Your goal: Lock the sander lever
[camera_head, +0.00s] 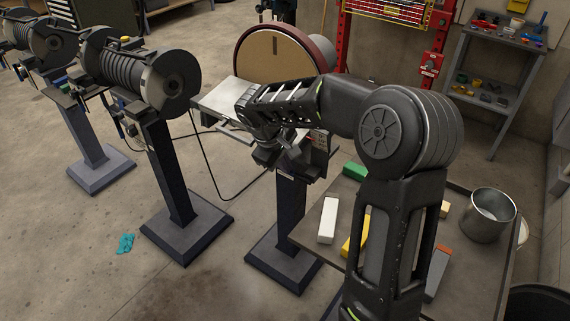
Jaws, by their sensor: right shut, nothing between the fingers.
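The disc sander (272,48) stands ahead of me, with a large tan disc in a dark red rim. Its light metal table (226,98) juts out to the left, and its dark pedestal (291,205) stands on the floor. My right arm reaches across the front of the sander from the right. My right gripper (278,160) points down at the sander's front, just below the table; it is small and dark here and looks shut and empty. I cannot make out the lever; my gripper and forearm cover that area. Whether the gripper touches the sander I cannot tell. My left gripper is out of view.
Grinders on pedestals (172,82) stand to the left. A low table with coloured blocks, including a white block (328,220), and a metal bucket (488,215) is at the right. A shelf (497,60) stands behind. A teal cloth (125,243) lies on otherwise open floor.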

